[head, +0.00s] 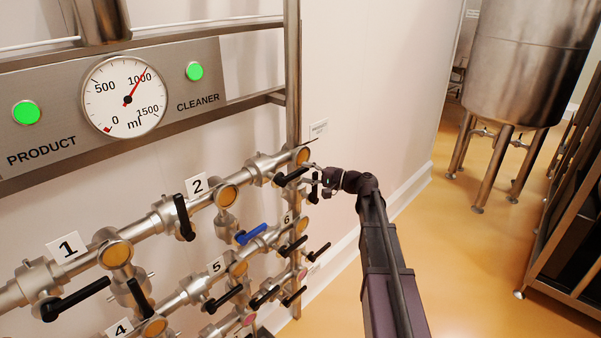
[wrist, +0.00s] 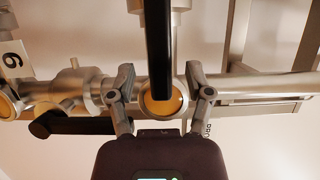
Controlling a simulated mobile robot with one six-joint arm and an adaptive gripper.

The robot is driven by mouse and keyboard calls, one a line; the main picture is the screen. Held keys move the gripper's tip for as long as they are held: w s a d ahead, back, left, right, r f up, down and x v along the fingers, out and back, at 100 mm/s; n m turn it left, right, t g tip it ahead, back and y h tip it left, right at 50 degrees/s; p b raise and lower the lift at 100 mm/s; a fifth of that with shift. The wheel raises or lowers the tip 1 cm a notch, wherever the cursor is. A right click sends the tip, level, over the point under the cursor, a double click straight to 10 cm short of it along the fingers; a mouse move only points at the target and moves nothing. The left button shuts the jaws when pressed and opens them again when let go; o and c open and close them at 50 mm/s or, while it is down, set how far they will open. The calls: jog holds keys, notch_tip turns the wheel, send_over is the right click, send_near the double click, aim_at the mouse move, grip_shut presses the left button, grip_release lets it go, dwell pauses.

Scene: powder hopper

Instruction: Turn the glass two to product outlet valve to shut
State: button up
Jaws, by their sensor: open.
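My gripper (head: 315,182) is at the right end of the upper pipe, near a black valve handle (head: 291,176). In the wrist view my gripper (wrist: 160,72) is open, with one finger on each side of a black handle (wrist: 158,40). The handle stands crosswise to the pipe behind it. I cannot tell whether the fingers touch it. A round yellow sight disc (wrist: 165,102) shows behind the handle's end. The label 2 (head: 198,186) sits on the upper pipe, with a black handle (head: 184,217) hanging down left of a disc and a blue handle (head: 251,234) below right.
Several other black handles crowd the lower pipes beside labels 5 (head: 216,267) and 6 (head: 287,218). A steel upright (head: 292,70) rises behind the valves. A dial gauge (head: 125,96) reads near 1000 ml, between two green lamps. Floor is open on the right, before a steel tank (head: 525,65).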

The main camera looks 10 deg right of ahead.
jog(key=shift+x, duration=1.15)
grip_shut()
